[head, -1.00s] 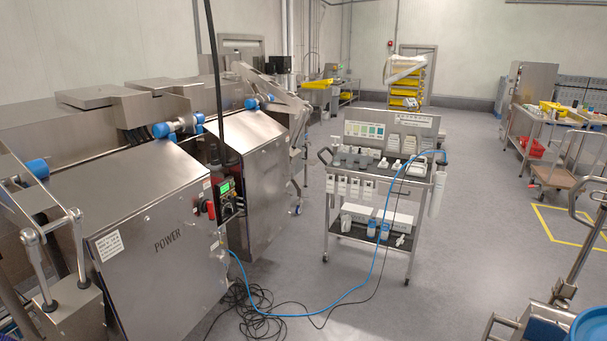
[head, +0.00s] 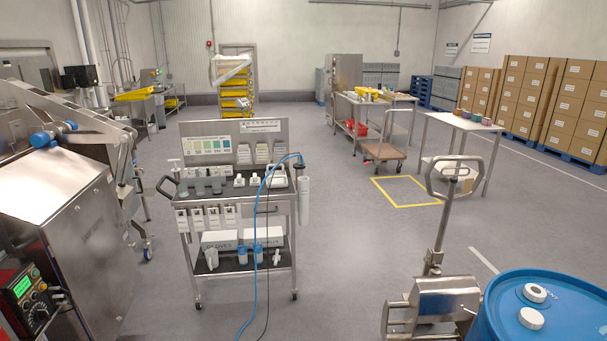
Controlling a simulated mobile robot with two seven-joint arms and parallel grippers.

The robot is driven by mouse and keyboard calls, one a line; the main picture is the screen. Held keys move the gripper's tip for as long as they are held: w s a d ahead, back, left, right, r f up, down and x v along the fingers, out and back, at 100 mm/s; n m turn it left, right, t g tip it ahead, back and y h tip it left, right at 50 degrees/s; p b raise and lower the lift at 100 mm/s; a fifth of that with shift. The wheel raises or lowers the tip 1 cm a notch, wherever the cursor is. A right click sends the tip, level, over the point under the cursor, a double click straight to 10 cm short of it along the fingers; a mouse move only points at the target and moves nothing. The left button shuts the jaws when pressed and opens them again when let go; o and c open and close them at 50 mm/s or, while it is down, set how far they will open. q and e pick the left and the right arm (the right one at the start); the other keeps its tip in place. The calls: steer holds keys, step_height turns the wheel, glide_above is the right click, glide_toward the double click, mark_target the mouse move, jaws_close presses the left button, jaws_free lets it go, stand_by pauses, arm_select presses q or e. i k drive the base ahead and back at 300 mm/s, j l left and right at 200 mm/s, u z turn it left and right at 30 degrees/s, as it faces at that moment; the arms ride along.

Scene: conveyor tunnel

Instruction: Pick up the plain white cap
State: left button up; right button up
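A blue drum (head: 575,310) stands at the lower right of the head view, cut off by the picture edge. Two round white pieces are on its top. The nearer one is a plain white cap (head: 531,318) with no mark that I can make out. The farther white piece (head: 535,292) has a dark spot in its middle. Neither of my grippers shows in the head view.
A metal drum handler (head: 435,297) with an upright handle stands just left of the drum. A loaded steel cart (head: 238,190) stands left of centre, with a blue cable. Machines (head: 70,220) fill the left side. Open floor (head: 370,235) lies between.

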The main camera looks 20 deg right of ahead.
mark_target(530, 319)
steer(key=i+l+z, duration=0.1)
steer(key=i, duration=0.6)
steer(key=i+l+z, duration=0.1)
steer(key=i, duration=0.6)
steer(key=i+u, duration=0.1)
steer(key=u, duration=7.1)
